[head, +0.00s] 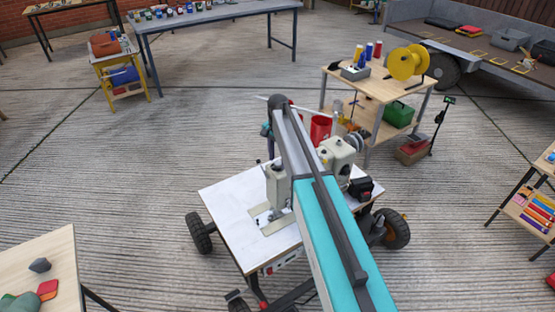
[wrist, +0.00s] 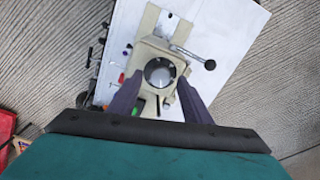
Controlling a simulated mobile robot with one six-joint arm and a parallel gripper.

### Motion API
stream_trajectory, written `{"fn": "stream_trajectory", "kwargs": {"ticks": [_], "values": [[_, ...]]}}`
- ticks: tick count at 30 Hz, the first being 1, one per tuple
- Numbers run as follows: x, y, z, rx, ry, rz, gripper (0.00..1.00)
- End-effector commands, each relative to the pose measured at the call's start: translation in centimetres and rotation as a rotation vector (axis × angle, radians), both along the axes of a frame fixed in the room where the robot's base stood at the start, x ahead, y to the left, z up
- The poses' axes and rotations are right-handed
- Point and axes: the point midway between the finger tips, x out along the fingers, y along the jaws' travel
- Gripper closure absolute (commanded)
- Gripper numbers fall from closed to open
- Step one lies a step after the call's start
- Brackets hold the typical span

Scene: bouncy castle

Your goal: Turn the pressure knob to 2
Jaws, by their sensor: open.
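The pressure knob (wrist: 160,73) is a round dark dial with a grey face on a cream machine; its markings are too small to read. In the wrist view my gripper (wrist: 160,80) is open, with one dark finger on each side of the knob. Whether the fingers touch the knob I cannot tell. The cream machine (head: 338,152) stands on a white-topped wheeled cart in the head view, partly hidden by my arm. In the head view the knob and my fingers cannot be made out.
A lever with a dark ball end (wrist: 210,65) sticks out to the right of the knob. Small coloured items lie left of it. The white cart top (head: 225,205) is mostly bare on its left. A wooden cart with a yellow reel (head: 405,63) stands behind.

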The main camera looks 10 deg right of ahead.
Motion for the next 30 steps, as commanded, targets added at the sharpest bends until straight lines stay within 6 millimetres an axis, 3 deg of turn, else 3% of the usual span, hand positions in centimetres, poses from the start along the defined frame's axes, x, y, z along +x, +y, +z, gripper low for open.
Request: {"fn": "stream_trajectory", "kwargs": {"ticks": [14, 15, 22, 30], "values": [[0.00, 0.00, -1.18, 0.000, 0.000, 0.000, 0.56], [0.00, 0.00, -1.18, 0.000, 0.000, 0.000, 0.57], [-0.01, 0.00, -1.15, 0.000, 0.000, 0.000, 0.96], [-0.01, 0.00, -1.13, 0.000, 0.000, 0.014, 0.97]]}}
